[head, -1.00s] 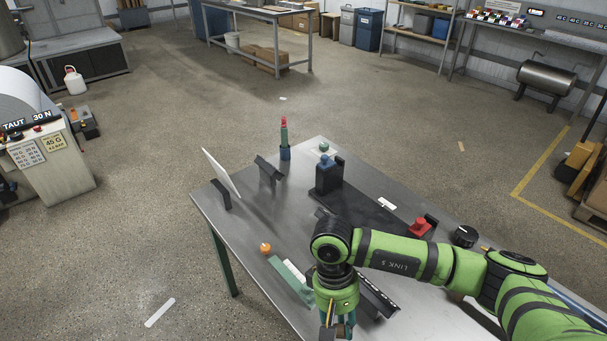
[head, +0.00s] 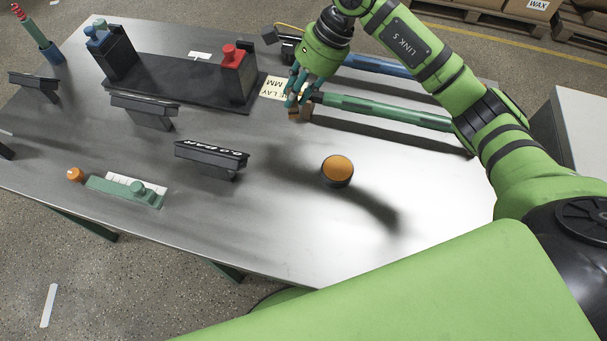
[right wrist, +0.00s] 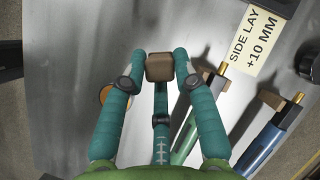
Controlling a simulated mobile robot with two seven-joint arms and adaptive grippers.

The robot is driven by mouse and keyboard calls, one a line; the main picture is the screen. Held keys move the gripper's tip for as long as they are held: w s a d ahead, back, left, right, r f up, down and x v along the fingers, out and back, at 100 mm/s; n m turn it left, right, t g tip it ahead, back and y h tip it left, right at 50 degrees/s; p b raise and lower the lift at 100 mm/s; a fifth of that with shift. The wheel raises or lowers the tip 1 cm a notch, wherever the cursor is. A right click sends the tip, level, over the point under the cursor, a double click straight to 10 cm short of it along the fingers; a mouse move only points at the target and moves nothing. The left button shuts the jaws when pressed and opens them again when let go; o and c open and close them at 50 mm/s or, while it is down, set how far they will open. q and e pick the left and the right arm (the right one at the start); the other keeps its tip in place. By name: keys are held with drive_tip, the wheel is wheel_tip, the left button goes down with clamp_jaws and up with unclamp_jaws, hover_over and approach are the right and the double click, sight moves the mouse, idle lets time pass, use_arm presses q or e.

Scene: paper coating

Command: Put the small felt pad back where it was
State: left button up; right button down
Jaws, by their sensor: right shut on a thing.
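A small brown block, which looks like the felt pad (right wrist: 160,67), is held between the fingertips of my right gripper (right wrist: 160,62) in the right wrist view. In the head view my right gripper (head: 293,101) is low over the table, beside the tip end of the green bar (head: 385,112). Brown shows under the fingers there, but I cannot tell pad from bar bracket. Whether the pad touches the table is unclear. The green bar, with its brass tip, also shows right of the fingers in the right wrist view (right wrist: 186,138). My left gripper is not in view.
An orange-topped round knob (head: 337,171) stands on open metal table. A blue bar (head: 385,67) lies behind the green one. A "SIDE LAY +10 MM" card (right wrist: 250,40) lies nearby. A black plate (head: 180,83) with a red-topped block (head: 237,72) and several dark label stands are left.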

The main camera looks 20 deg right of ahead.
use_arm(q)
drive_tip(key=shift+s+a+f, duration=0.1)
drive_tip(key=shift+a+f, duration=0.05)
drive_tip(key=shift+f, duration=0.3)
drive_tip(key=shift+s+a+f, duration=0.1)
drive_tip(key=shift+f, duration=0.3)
use_arm(e)
drive_tip(key=shift+s+a+f+m+t, duration=0.15)
drive_tip(key=shift+s+f+m+t, duration=0.45)
drive_tip(key=shift+s+f, duration=0.9)
drive_tip(key=shift+s+a+f+m+t, duration=0.15)
drive_tip(key=shift+s+f+m+t, duration=0.2)
drive_tip(key=shift+s+f+m, duration=0.8)
drive_tip(key=shift+s+a+f+m+t, duration=0.15)
drive_tip(key=shift+s+f+m+t, duration=0.25)
drive_tip(key=shift+s+f, duration=1.4)
drive_tip(key=c, duration=1)
unclamp_jaws()
drive_tip(key=shift+w+f, duration=0.4)
drive_tip(key=shift+f, duration=0.05)
drive_tip(key=shift+r, duration=0.1)
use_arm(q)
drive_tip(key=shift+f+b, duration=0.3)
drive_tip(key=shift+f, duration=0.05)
use_arm(e)
drive_tip(key=v, duration=1.2)
drive_tip(key=shift+a, duration=0.1)
